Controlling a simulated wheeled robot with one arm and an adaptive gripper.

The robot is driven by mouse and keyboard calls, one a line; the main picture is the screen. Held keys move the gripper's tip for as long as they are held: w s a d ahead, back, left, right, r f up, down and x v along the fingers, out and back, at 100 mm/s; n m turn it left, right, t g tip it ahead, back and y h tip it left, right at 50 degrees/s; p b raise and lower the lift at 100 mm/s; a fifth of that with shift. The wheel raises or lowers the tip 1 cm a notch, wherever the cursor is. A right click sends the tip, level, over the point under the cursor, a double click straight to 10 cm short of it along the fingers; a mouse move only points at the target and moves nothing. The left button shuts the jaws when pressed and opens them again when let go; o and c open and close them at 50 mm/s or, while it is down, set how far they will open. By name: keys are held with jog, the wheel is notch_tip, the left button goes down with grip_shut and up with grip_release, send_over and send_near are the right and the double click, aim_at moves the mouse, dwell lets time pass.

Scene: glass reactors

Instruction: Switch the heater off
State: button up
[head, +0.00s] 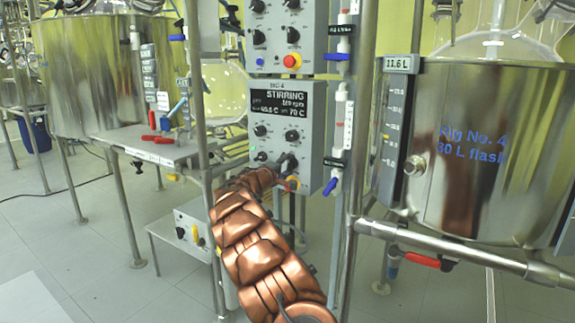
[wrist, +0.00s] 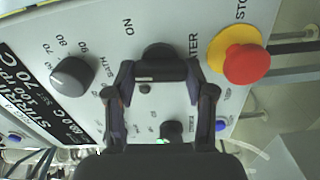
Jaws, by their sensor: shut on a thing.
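The control box (head: 315,125) is a pale panel with a STIRRING display (head: 283,104) that reads 70 C on its lower line. In the wrist view, a black heater knob (wrist: 163,58) sits on the panel between the partly hidden heater label, of which "TER" shows, and the word ON. My gripper (wrist: 160,75) is shut around this knob, with one finger on each side. In the head view, my gripper (head: 286,166) is at the lower part of the box, and my arm hides part of the panel there.
A red stop button (wrist: 246,64) on a yellow ring sits close to the right finger in the wrist view. A bath temperature knob (wrist: 73,76) is to the left. A metal vessel (head: 490,150) and a steel frame pole (head: 356,160) stand to the right.

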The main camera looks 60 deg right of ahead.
jog(key=shift+n, duration=0.6)
jog(key=o, duration=1.2)
jog(key=shift+c, duration=0.2)
jog(key=a, duration=1.2)
jog(key=shift+s, duration=0.3)
